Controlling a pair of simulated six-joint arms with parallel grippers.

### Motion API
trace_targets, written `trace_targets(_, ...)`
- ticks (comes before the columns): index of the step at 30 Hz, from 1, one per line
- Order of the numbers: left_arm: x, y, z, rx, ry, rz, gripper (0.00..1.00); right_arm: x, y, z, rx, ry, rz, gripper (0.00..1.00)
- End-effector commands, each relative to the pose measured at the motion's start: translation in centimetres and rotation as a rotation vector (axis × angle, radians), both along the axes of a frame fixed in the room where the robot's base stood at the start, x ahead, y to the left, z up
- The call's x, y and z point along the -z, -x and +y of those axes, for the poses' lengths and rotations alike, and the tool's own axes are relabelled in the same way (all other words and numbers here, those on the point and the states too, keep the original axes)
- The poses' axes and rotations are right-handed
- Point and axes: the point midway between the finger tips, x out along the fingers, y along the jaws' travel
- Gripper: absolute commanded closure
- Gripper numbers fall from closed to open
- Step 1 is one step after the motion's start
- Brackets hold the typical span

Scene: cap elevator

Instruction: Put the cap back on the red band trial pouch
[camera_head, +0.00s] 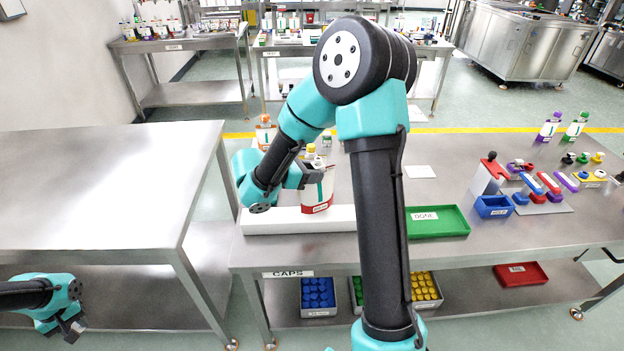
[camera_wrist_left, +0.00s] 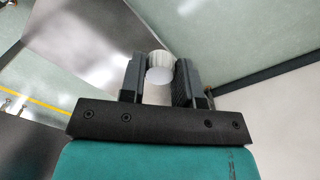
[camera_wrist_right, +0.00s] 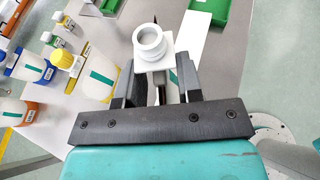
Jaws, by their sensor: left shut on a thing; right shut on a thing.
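The red-banded pouch (camera_head: 317,196) is white with a green stripe and stands upright at the white bar on the bench. My right gripper (camera_head: 303,174) is shut on it. In the right wrist view its white spout (camera_wrist_right: 151,43) is open and uncapped between the right fingers (camera_wrist_right: 158,88). My left gripper (camera_head: 74,328) is low at the far left, away from the pouch. In the left wrist view the left fingers (camera_wrist_left: 159,85) are shut on a white ribbed cap (camera_wrist_left: 160,66).
The white bar (camera_head: 270,220) lies along the bench front beside a green tray (camera_head: 450,221). Yellow- and orange-capped pouches stand behind. Cap bins sit below. The left table (camera_head: 110,180) is bare.

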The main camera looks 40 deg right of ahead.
Motion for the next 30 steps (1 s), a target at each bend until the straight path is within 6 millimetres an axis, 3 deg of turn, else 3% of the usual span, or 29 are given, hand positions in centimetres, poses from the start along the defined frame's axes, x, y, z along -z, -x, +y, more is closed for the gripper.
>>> trace_targets(6,0.0,0.0,0.0,0.000,0.000,0.000,0.92,2.4,0.1,-0.1,0.000,0.000,0.002,1.00)
trace_targets(19,0.0,0.0,0.0,0.000,0.000,0.000,0.92,2.8,0.1,-0.1,0.002,0.001,0.001,1.00)
trace_targets(20,0.0,0.0,0.0,0.000,0.000,0.000,0.92,2.8,0.1,-0.1,0.002,0.000,0.001,0.64)
trace_targets(27,0.0,0.0,0.0,0.000,0.000,0.000,0.92,2.8,0.1,-0.1,0.002,0.000,0.001,0.41)
trace_targets(30,0.0,0.0,0.0,0.000,0.000,0.000,0.92,2.8,0.1,-0.1,0.002,0.000,0.001,0.41)
